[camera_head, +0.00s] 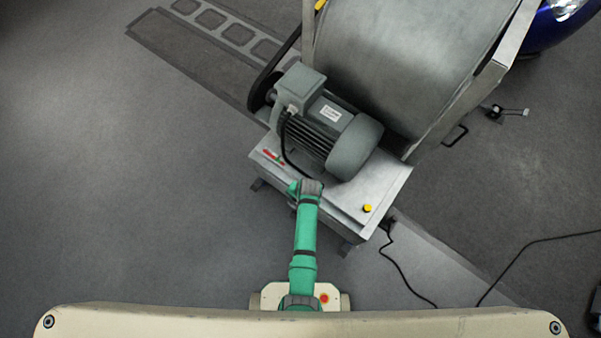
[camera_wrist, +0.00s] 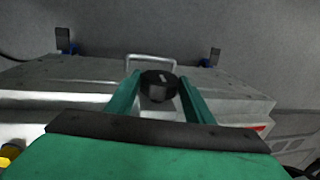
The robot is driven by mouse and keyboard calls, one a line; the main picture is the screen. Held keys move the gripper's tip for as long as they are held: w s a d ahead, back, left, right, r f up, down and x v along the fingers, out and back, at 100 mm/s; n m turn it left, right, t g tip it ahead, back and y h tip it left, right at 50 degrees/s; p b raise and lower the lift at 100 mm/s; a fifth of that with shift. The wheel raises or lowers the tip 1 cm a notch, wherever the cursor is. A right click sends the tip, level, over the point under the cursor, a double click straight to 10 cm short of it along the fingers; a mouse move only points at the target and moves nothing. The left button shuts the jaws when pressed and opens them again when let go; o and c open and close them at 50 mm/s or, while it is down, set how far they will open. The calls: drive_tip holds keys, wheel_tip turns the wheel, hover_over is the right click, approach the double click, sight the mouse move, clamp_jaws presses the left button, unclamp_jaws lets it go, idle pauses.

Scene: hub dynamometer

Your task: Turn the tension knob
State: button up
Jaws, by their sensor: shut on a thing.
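The tension knob (camera_wrist: 158,85) is a round black knob with a small pale mark, in the middle of the wrist view. My gripper (camera_wrist: 159,89) has its two green fingers on either side of the knob and is shut on it. In the head view the arm reaches to the near side of the machine's metal base (camera_head: 338,196). The knob and the fingertips are hidden there behind my wrist.
A grey motor (camera_head: 325,122) with a black cable sits on the base beside a large metal drum (camera_head: 420,55). A yellow button (camera_head: 367,208) is on the base's right part. A metal handle (camera_wrist: 150,58) stands behind the knob. Open floor lies left.

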drive_tip(key=o, duration=1)
drive_tip(key=shift+o, duration=0.2)
wheel_tip(320, 180, up, 11)
drive_tip(key=s+d, duration=0.1)
drive_tip(key=shift+d+f, duration=0.15)
drive_tip(key=shift+d, duration=0.15)
drive_tip(key=shift+s, duration=0.1)
